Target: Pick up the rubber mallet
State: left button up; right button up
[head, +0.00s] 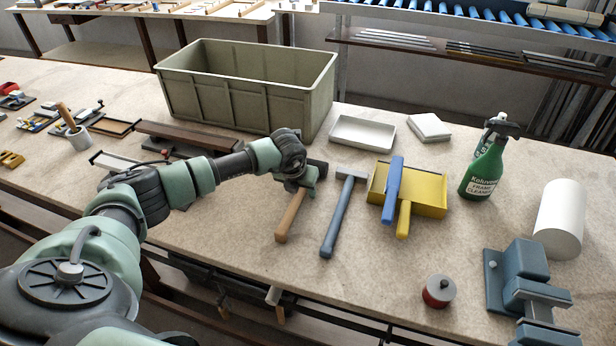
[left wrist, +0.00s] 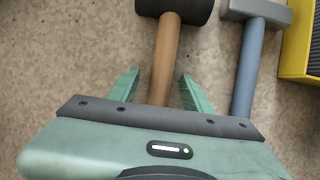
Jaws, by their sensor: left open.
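The rubber mallet, with a black head and a wooden handle (head: 290,216), lies on the workbench with its handle toward the front edge. In the left wrist view its handle (left wrist: 166,55) runs up between my fingers to the black head at the top edge. My left gripper (head: 307,190) is over the mallet in the head view, hiding part of the head and upper handle. In the left wrist view the gripper (left wrist: 158,88) is open, with one green finger on each side of the handle. I cannot tell its height above the bench. My right gripper is not in view.
A hammer with a blue-grey handle (head: 337,218) lies just right of the mallet. Further right are a yellow dustpan (head: 425,190), a blue-handled brush (head: 392,188), a green spray bottle (head: 482,168) and a vise (head: 525,280). A large grey-green bin (head: 245,95) stands behind.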

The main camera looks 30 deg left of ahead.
pick_arm(q)
grip_shut()
jog(key=shift+r, duration=0.1)
